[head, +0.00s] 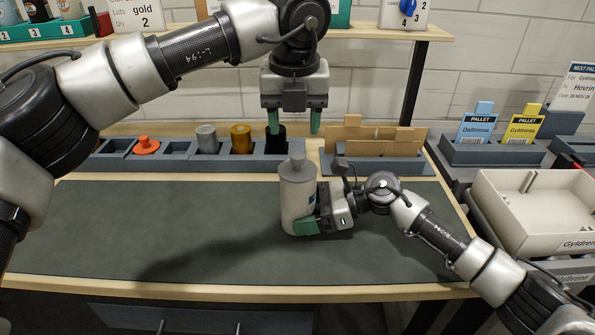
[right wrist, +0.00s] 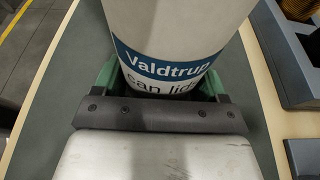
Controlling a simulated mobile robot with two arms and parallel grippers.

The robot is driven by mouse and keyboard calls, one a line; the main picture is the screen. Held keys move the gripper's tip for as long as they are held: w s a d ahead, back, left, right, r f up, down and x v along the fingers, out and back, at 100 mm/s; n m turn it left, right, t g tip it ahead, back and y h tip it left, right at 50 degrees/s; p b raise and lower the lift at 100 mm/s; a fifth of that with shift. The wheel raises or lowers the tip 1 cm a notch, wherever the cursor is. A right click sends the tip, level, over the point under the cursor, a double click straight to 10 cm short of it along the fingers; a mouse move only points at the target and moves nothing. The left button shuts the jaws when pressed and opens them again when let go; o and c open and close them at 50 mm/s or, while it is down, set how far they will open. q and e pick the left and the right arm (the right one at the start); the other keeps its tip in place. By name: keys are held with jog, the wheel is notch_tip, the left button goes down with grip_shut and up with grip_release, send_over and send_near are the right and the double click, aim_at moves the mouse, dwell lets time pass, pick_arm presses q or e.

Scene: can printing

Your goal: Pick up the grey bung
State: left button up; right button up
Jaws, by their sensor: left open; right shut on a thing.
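A pale grey can-shaped container (head: 298,200) stands upright over the dark mat, with a narrower grey bung (head: 297,158) at its top. My right gripper (head: 308,226) is shut on the container low down. In the right wrist view the container (right wrist: 165,25) sits between the fingers (right wrist: 162,88), with a blue label reading "Valdtrup can lids". My left gripper (head: 294,124) is open and empty, pointing down above and slightly behind the bung, apart from it in the picture. Whether the container touches the mat cannot be told.
A rack (head: 180,160) behind the mat holds an orange piece (head: 146,146) and grey (head: 207,138), gold (head: 241,138) and black (head: 276,140) cylinders. Cardboard pieces (head: 375,135) stand in a holder to its right. A cream tray (head: 535,205) is at right. The left mat is clear.

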aim_at(297, 155)
pick_arm(q)
jog(key=f, duration=0.5)
jog(key=w+f, duration=0.1)
jog(key=f, duration=0.1)
jog(key=shift+d+f, duration=0.25)
jog(key=shift+f, duration=0.05)
jog(key=shift+s, duration=0.1)
jog(key=c, duration=1)
